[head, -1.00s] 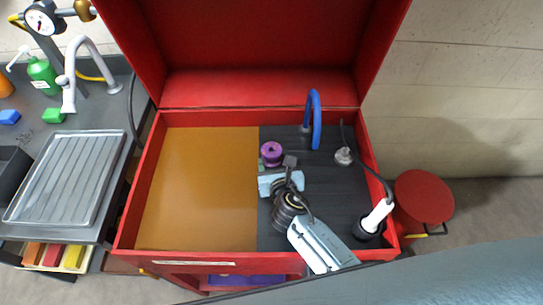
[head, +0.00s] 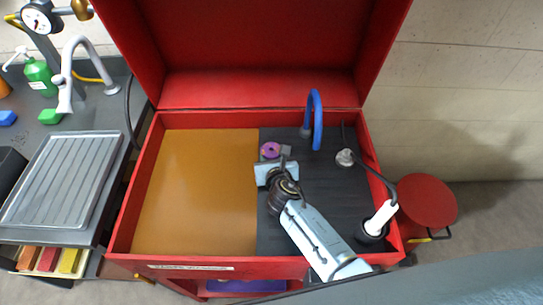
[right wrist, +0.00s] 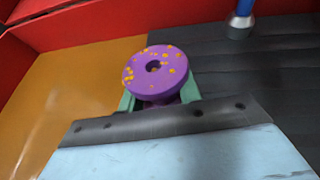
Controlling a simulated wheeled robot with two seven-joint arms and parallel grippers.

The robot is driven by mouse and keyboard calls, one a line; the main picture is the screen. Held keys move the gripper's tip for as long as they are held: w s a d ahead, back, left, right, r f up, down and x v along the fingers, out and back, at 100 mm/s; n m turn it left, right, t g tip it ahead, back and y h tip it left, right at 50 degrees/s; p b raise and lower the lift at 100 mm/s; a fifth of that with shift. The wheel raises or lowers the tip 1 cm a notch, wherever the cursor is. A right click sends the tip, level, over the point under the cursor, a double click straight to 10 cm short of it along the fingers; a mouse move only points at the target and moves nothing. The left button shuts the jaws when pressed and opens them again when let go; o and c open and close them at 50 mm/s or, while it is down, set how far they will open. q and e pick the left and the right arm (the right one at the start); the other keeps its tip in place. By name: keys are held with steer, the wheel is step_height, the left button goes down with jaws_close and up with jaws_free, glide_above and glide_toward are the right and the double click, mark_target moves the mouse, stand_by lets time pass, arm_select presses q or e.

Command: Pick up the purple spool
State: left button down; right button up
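The purple spool (head: 270,149) stands upright on the dark right half of the red chest's floor, near the line with the orange-brown half. In the right wrist view the spool (right wrist: 156,72) shows yellow specks on its round top and a dark centre hole. My right gripper (right wrist: 160,98) has its green fingers apart, one on each side of the spool's lower part. The top flange hides part of the fingers, and I see no clear grip. In the head view my right gripper (head: 279,157) reaches the spool from the front. My left gripper is not in view.
The red chest's rim (head: 133,205) and raised lid (head: 260,85) surround the work area. A blue hooked post (head: 317,120), a grey round fitting (head: 345,157) with a cable, and a white-handled tool (head: 381,217) stand to the right. The orange-brown panel (head: 200,190) is bare.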

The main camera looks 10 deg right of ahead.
steer(key=shift+s+f, duration=0.1)
steer(key=c, duration=0.5)
jaws_close()
